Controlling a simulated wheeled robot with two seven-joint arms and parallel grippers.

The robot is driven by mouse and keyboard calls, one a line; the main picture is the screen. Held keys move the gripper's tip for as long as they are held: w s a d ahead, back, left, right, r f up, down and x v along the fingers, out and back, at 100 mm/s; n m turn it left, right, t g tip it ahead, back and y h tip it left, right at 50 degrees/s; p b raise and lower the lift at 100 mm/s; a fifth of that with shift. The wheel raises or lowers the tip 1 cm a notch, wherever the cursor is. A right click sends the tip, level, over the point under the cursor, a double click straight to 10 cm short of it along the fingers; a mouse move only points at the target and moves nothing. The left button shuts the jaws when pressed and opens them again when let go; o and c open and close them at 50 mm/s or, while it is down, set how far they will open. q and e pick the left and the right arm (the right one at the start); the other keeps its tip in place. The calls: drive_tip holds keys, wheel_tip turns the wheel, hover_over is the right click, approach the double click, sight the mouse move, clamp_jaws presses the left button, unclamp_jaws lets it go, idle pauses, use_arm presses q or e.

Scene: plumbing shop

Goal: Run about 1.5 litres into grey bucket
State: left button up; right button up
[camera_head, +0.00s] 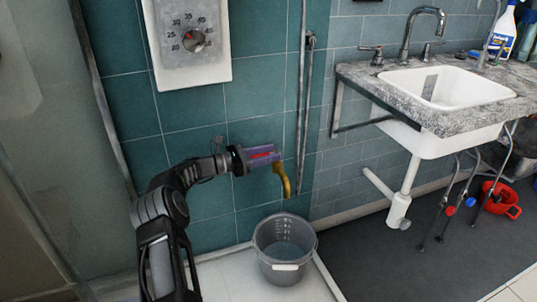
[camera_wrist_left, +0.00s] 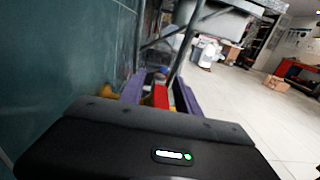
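The grey bucket (camera_head: 270,262) stands upright on a white tray floor, below a yellow tap spout (camera_head: 284,182). Pale marks show on its inner wall. Its bottom looks bluish, and I cannot tell whether that is water. I see no stream between spout and bucket. My left gripper (camera_head: 264,157) is at the tap by the tiled wall, its purple fingers on either side of a red handle (camera_wrist_left: 160,96). The fingers look apart, with narrow dark gaps beside the handle. The gripper hides most of the tap body. My right gripper is not in view.
A dial panel (camera_head: 190,35) hangs on the teal wall above my left arm. A white sink (camera_head: 450,87) in a stone counter is at the right, with a red container (camera_head: 502,200) below. In the left wrist view, a cardboard box (camera_wrist_left: 277,83) stands on open floor.

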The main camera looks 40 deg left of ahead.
use_arm(q)
drive_tip(key=p+v, duration=0.2)
drive_tip(key=v, duration=0.5)
drive_tip(key=shift+s+a, duration=0.2)
drive_tip(key=shift+s, duration=0.15)
idle(0.4)
